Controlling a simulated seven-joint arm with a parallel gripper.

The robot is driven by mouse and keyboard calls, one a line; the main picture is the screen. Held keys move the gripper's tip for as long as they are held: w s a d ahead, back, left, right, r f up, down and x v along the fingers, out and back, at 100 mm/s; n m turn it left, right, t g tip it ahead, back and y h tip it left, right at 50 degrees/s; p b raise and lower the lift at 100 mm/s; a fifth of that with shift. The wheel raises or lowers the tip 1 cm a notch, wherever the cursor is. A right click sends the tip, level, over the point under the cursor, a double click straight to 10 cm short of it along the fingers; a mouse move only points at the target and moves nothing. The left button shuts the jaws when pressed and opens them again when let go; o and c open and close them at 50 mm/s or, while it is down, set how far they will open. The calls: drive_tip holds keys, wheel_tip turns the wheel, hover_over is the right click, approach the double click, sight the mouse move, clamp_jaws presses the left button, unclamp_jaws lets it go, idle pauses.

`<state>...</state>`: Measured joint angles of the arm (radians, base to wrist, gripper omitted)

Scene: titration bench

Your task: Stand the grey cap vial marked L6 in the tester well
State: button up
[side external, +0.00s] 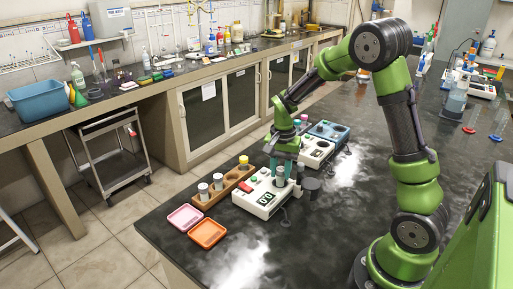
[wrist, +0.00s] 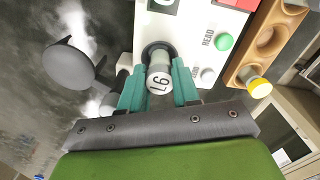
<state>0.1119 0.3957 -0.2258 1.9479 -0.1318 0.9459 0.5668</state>
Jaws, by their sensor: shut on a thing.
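My gripper (wrist: 159,92) has its teal fingers shut on the sides of the L6 vial (wrist: 158,79), whose light grey cap shows the mark in the wrist view. The vial stands at the dark-ringed well (wrist: 150,47) of the white tester (wrist: 177,24). Its lower part seems to reach into the ring, but how deep it sits I cannot tell. In the side view my gripper (side external: 281,167) is over the right end of the tester (side external: 256,203), with the vial (side external: 280,180) between the fingers.
A dark round lid (wrist: 68,64) stands beside the well. A wooden rack (side external: 224,187) beside the tester holds a yellow-capped vial (side external: 243,160) and two pale-capped vials. Pink (side external: 185,217) and orange (side external: 207,233) trays lie left. A blue-topped device (side external: 328,131) stands behind.

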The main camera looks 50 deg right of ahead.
drive_tip(key=shift+f, duration=0.9)
idle(0.4)
drive_tip(key=o, duration=1.2)
drive_tip(key=shift+s, duration=0.1)
drive_tip(key=shift+d, duration=0.1)
drive_tip(key=shift+c, duration=0.3)
drive_tip(key=shift+r, duration=1.55)
drive_tip(key=shift+o, duration=0.7)
drive_tip(key=shift+r, duration=1.5)
